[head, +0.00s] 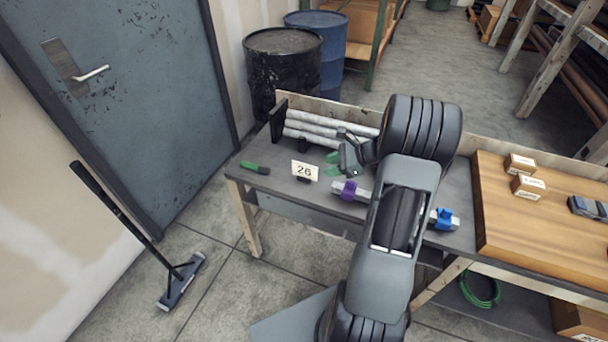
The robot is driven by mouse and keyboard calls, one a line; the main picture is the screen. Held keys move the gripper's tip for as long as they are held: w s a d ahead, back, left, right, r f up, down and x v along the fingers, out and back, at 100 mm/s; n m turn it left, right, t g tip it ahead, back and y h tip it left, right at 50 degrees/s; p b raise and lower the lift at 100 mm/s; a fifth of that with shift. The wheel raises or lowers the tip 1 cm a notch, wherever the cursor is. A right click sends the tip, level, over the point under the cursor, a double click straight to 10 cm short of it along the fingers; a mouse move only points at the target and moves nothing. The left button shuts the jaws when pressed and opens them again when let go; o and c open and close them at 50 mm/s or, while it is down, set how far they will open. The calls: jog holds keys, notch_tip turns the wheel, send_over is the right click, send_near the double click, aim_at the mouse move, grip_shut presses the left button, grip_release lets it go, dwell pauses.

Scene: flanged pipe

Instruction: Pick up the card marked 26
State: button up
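The white card marked 26 (305,171) stands upright, leaning slightly, in a small dark holder near the front left of the grey bench top. My gripper (344,149) is above the bench, to the right of the card and a little farther back, apart from it. Its two fingers look spread, with nothing seen between them. My arm crosses the bench and hides part of its middle.
A green-and-black marker (255,168) lies left of the card. A grey piece with a purple clamp (349,190) lies to its right, and a green item (332,158) is partly hidden by my gripper. White pipes (320,133) lie behind.

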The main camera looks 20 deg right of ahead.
aim_at(315, 167)
jog(key=d+f+m+t, duration=0.1)
jog(key=d, duration=0.1)
jog(key=d+f+m+t, duration=0.1)
jog(key=d+m, duration=0.1)
jog(key=d+f+m, duration=0.1)
jog(key=d, duration=0.1)
jog(key=shift+w+d+f+t, duration=0.15)
jog(key=shift+w+f+t, duration=0.15)
jog(key=shift+w+t, duration=0.1)
jog(key=shift+w+f+m, duration=0.2)
jog(key=shift+f+m, duration=0.05)
jog(key=shift+m, duration=0.15)
jog(key=shift+t, duration=0.4)
jog(key=x, duration=0.4)
jog(key=p+x, duration=0.1)
jog(key=x, duration=0.7)
jog(key=shift+w+f+p, duration=0.3)
jog(key=shift+f, duration=0.2)
jog(key=shift+c, duration=0.4)
grip_shut()
